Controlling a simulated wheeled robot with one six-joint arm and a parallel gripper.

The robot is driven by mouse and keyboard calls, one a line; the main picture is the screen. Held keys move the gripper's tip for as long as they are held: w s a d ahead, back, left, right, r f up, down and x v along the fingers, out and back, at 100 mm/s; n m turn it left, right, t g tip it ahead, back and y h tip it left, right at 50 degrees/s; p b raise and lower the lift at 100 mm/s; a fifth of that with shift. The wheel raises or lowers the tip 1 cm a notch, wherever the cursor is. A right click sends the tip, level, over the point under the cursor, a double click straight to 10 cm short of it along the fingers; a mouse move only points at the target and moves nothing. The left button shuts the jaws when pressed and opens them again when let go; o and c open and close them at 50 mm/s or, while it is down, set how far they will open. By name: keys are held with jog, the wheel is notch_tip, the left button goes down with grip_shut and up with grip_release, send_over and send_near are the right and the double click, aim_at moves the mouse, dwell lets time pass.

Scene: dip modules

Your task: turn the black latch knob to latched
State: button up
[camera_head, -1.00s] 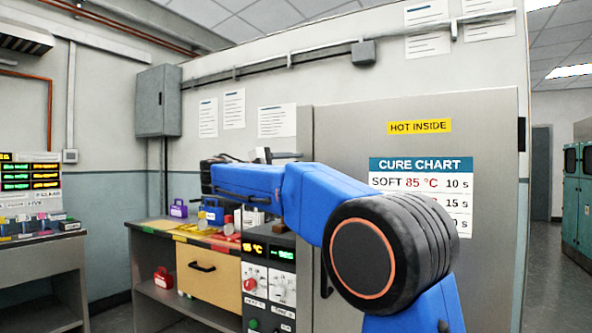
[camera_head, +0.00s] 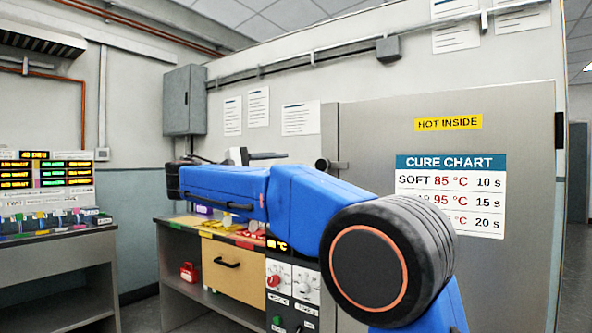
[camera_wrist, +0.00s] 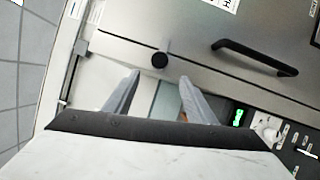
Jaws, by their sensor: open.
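The black latch knob (camera_head: 323,164) is on the left edge of the grey oven door (camera_head: 365,135), with a short grey bar beside it. In the wrist view the round knob (camera_wrist: 160,60) sits on the door edge, just beyond and between my two fingertips. My gripper (camera_wrist: 159,78) is open, with the fingers apart on either side of the knob's line and nothing visible between them. Contact with the knob does not show. In the head view my gripper (camera_head: 258,156) is small, partly hidden behind my blue arm, and left of the knob.
A black door handle (camera_wrist: 255,57) is right of the knob in the wrist view. A control panel (camera_head: 292,284) stands below, beside a bench with a wooden drawer (camera_head: 228,262). A red padlock-shaped object (camera_head: 188,272) is on the lower shelf. A grey wall box (camera_head: 184,100) hangs behind.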

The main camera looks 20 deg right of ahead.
jog(key=shift+v, duration=1.45)
